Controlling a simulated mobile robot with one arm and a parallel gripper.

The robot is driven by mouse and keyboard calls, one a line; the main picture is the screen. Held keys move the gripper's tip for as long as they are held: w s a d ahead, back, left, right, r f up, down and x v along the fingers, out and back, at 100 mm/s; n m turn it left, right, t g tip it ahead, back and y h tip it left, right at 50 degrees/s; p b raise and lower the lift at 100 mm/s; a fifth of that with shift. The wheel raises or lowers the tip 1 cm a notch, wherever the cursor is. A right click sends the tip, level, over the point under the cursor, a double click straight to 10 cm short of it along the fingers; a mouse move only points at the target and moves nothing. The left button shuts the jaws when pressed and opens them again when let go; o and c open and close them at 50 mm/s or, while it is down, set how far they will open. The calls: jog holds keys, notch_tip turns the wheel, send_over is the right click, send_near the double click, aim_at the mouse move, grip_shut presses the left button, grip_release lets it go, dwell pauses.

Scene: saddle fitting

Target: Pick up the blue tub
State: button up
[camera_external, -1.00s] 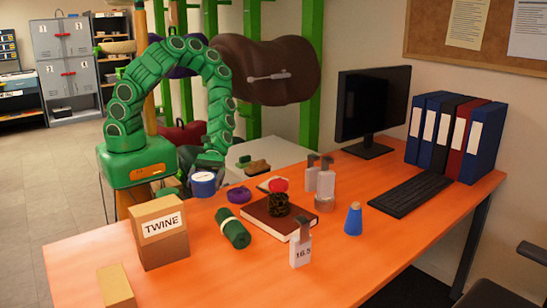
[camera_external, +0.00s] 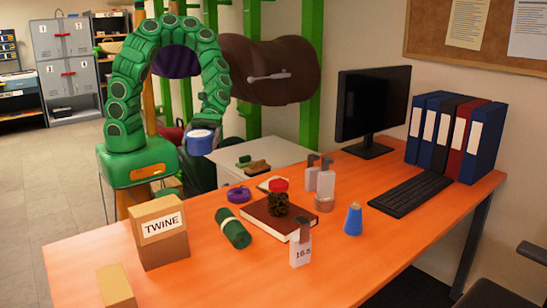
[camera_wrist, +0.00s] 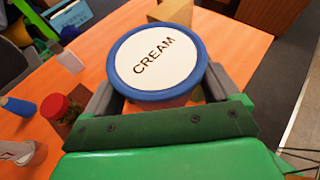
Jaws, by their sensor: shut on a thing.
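The blue tub (camera_external: 201,141) has a white top and hangs in the air above the left part of the orange desk. In the wrist view the tub (camera_wrist: 158,62) fills the upper middle, and its white lid reads CREAM inside a blue rim. My gripper (camera_external: 203,126) is shut on it, with a grey finger on each side. The fingers also show in the wrist view (camera_wrist: 160,98). The lower side of the tub is mostly hidden there.
On the desk (camera_external: 215,275) stand a TWINE box (camera_external: 160,232), a dark green roll (camera_external: 233,228), a purple ring (camera_external: 239,194), a brown book (camera_external: 265,222) with a red-lidded jar (camera_external: 278,199), and a blue cone (camera_external: 353,219). A keyboard (camera_external: 411,194) lies at right.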

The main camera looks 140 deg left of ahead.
aim_at(200, 131)
jog(key=shift+r, duration=3.35)
